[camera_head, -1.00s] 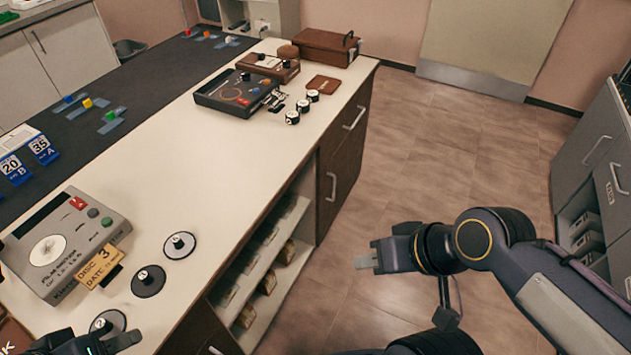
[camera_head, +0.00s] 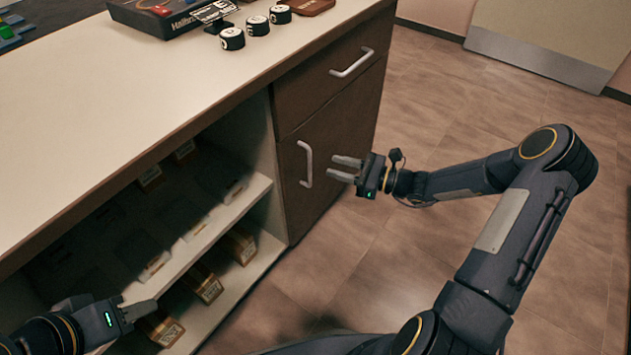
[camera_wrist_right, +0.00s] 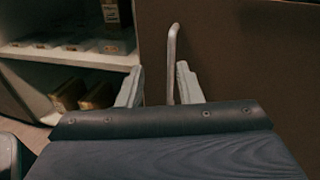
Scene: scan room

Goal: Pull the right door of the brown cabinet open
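The brown cabinet's right door (camera_head: 338,150) is shut, below a drawer, at the right end of the counter. Its silver vertical handle (camera_head: 307,164) is near the door's left edge. My right gripper (camera_head: 345,169) is open, pointing left, a little to the right of the handle in the head view. In the right wrist view the handle (camera_wrist_right: 172,62) shows ahead and between the two spread fingers (camera_wrist_right: 158,88); contact cannot be told. My left gripper (camera_head: 138,311) is in front of the open shelves, and its finger gap is unclear.
Open shelves (camera_head: 222,215) with several small boxes lie left of the door. A drawer handle (camera_head: 352,62) sticks out above the door. Black-and-white round pieces (camera_head: 256,26) stand on the white countertop (camera_head: 100,90). The floor (camera_head: 440,100) right of the cabinet is clear.

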